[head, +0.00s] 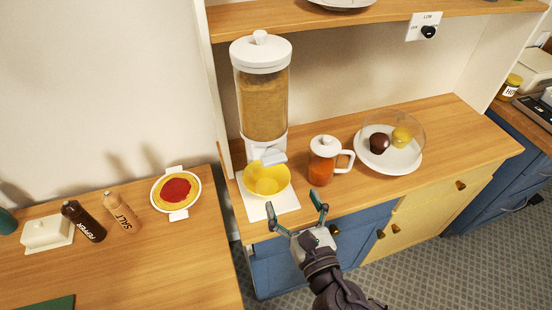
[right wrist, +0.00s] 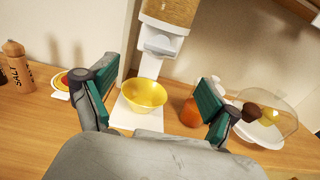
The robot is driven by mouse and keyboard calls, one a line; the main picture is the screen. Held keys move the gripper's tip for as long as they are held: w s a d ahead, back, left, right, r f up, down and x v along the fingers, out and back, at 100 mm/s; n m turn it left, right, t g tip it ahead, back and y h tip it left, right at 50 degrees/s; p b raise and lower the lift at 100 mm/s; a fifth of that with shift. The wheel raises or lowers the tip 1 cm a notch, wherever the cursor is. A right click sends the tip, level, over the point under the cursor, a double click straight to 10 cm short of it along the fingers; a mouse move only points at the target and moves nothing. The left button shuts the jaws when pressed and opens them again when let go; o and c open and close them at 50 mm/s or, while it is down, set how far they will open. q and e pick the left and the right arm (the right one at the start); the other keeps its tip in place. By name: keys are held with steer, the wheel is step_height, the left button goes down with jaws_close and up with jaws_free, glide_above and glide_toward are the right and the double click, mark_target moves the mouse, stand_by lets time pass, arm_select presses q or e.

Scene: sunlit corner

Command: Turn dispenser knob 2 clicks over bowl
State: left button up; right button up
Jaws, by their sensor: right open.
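The dispenser (head: 263,95) is a tall clear cylinder of brown grain with a white lid and white base, standing on the wooden counter. Its white knob (head: 273,159) sits low on the front; it also shows in the right wrist view (right wrist: 160,46). The yellow bowl (head: 266,180) rests on the white base plate under the spout; it also shows in the right wrist view (right wrist: 144,95). My right gripper (head: 295,207) is open and empty, in front of the bowl and lower right of the knob, touching neither. My left gripper is out of view.
A jug of orange-red liquid (head: 322,163) stands right of the bowl. A plate under a clear dome (head: 392,152) is farther right. A shelf (head: 370,16) runs above. The left table (head: 140,265) holds salt (head: 124,212), pepper (head: 84,221) and a plate of red-topped food (head: 176,191).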

mark_target(276, 163)
steer(key=p+x, duration=0.2)
steer(key=x, duration=0.9)
steer(key=shift+w, duration=0.25)
steer(key=c, duration=1.1)
